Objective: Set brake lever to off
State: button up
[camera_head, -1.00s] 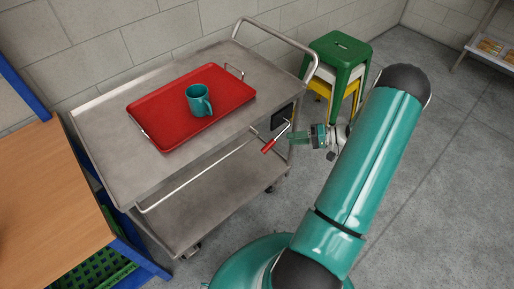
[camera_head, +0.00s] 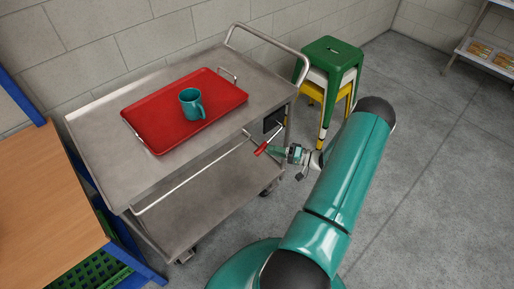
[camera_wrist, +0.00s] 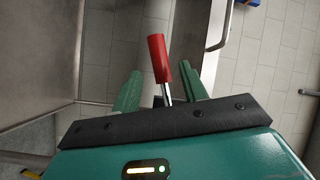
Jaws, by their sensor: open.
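The brake lever (camera_head: 262,149) has a red grip on a thin metal rod and sits at the right end of the steel trolley (camera_head: 90,131), beside a dark plate (camera_head: 273,121). In the wrist view, the red grip (camera_wrist: 157,58) stands up, with its metal shaft running down between my gripper's two green fingers. My gripper (camera_wrist: 160,88) is open, with one finger on each side of the lever. In the head view, my gripper (camera_head: 276,151) is at the lever's right. I cannot tell whether a finger touches the lever.
A red tray (camera_head: 216,94) with a teal mug (camera_head: 190,103) lies on the trolley's top. Stacked stools (camera_head: 333,52) stand behind to the right. A wooden bench (camera_head: 45,205) is at the left. The floor at the right is clear.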

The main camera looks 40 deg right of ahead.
jog(key=x, duration=0.7)
jog(key=shift+s, duration=0.1)
jog(key=shift+c, duration=0.4)
grip_shut()
